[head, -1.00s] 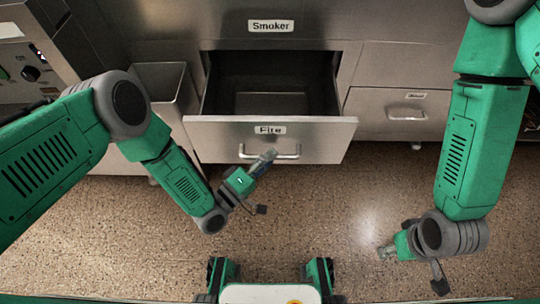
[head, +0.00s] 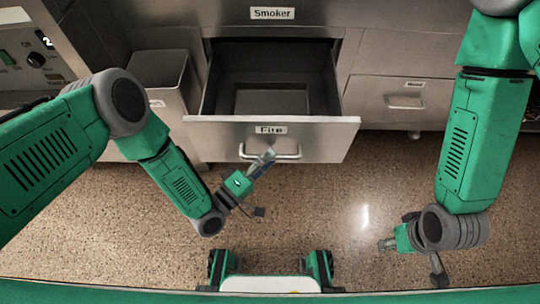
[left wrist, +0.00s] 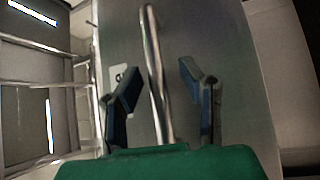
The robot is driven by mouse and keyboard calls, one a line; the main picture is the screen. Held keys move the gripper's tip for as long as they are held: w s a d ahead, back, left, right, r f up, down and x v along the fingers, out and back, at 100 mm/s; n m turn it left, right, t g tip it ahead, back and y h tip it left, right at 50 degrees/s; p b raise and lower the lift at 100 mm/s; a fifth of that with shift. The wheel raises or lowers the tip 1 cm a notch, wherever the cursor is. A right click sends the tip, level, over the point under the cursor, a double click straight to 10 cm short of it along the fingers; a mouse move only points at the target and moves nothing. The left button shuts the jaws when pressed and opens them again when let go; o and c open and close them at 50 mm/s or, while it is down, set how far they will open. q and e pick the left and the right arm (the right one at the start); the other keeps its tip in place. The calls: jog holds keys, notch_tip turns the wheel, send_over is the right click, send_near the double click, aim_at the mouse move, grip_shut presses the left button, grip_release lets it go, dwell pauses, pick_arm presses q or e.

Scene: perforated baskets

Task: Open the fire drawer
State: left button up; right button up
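The fire drawer (head: 225,138) is a steel drawer with a "Fire" label, pulled well out, and its inside looks empty. Its bar handle (head: 286,155) runs across the front; it also shows in the left wrist view (left wrist: 153,60). My left gripper (head: 265,157) is at the handle's left part. In the left wrist view its two fingers (left wrist: 158,87) stand apart, one on each side of the bar, with gaps visible. My right gripper (head: 386,244) hangs low at the right, away from the drawer; its finger opening is too small to tell.
A closed drawer (head: 375,106) with a handle is to the right. A steel bin-like container (head: 158,75) stands left of the open drawer. The cabinet above bears a "Smoker" label (head: 272,13). The speckled floor (head: 330,200) in front is clear.

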pick_arm(q)
jog(key=v, duration=1.1)
jog(key=shift+a, duration=0.2)
jog(key=shift+f, duration=0.1)
